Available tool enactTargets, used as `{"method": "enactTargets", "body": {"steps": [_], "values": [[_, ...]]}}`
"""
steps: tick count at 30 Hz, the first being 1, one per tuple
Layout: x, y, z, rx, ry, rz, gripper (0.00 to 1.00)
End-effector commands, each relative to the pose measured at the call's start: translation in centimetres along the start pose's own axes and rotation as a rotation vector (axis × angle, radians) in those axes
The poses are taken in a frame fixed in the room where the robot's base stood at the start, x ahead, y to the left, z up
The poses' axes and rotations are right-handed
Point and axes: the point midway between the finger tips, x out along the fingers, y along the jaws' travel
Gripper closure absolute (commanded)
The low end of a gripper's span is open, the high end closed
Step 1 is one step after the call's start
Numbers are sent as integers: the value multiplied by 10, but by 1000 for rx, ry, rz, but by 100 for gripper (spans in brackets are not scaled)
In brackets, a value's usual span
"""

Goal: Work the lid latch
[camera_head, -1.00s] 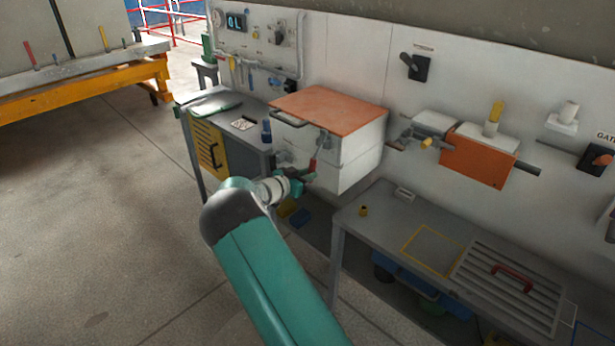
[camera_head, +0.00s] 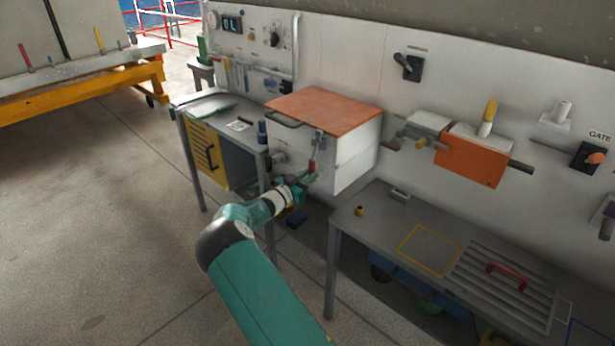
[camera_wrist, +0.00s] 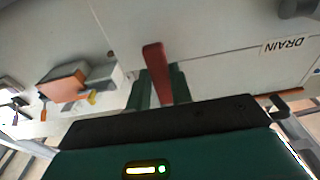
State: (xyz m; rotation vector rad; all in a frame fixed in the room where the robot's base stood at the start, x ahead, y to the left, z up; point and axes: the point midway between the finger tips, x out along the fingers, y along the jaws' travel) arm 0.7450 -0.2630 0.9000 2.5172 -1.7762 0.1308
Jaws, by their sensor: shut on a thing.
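The box with an orange lid (camera_head: 325,108) and white walls (camera_head: 358,152) stands against the panel, its lid down. A latch (camera_head: 318,142) with a red handle (camera_head: 312,167) hangs on the box's front. My gripper (camera_head: 309,177) is at the lower end of this handle. In the wrist view the red handle (camera_wrist: 155,68) stands between the two green fingers of my gripper (camera_wrist: 157,88), which are shut on it. The fingers partly hide the handle's end. A bar handle (camera_head: 284,118) runs along the lid's front edge.
A grey bench (camera_head: 378,213) with a yellow-outlined square and a red-handled slatted cover (camera_head: 505,282) stands at right. A cabinet with a yellow door (camera_head: 207,155) is at left. An orange block (camera_head: 468,160) juts from the panel. The floor at left is clear.

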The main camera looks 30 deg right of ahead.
Motion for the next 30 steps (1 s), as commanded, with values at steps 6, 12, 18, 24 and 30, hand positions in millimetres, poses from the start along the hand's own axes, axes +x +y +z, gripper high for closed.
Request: {"method": "enactTargets", "body": {"steps": [6,12,18,24,30], "values": [[1,0,-2,-1,2,-3,63],[1,0,-1,-1,1,-2,56],[-4,0,0,-1,0,-2,56],[-34,-1,-1,-1,-1,-4,56],[-79,-1,-1,-1,-1,-5,56]]}}
